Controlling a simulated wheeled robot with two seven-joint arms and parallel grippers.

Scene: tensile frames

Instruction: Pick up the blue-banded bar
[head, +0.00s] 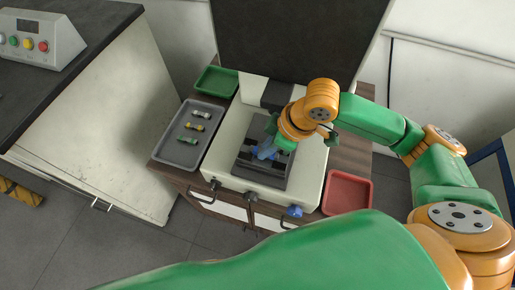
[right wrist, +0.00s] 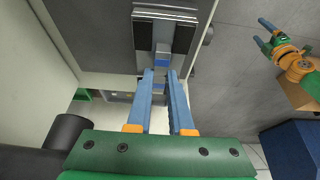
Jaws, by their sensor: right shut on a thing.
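The blue-banded bar (right wrist: 162,62) shows in the right wrist view, grey with blue bands, between two dark pads of the machine's grey fixture (right wrist: 165,13). My right gripper (right wrist: 167,75) is shut on the bar, with one blue finger on each side. In the head view my right gripper (head: 268,152) is over the dark top of the white machine (head: 309,170), and it hides most of the bar there. My left gripper (right wrist: 264,34) shows at the upper right of the right wrist view, away from the machine, with its fingers apart and nothing between them.
A grey tray (head: 168,153) left of the machine holds three bars with other markings. A green tray (head: 217,82) stands behind it, and a red tray (head: 347,192) stands to the right. A dark panel rises behind.

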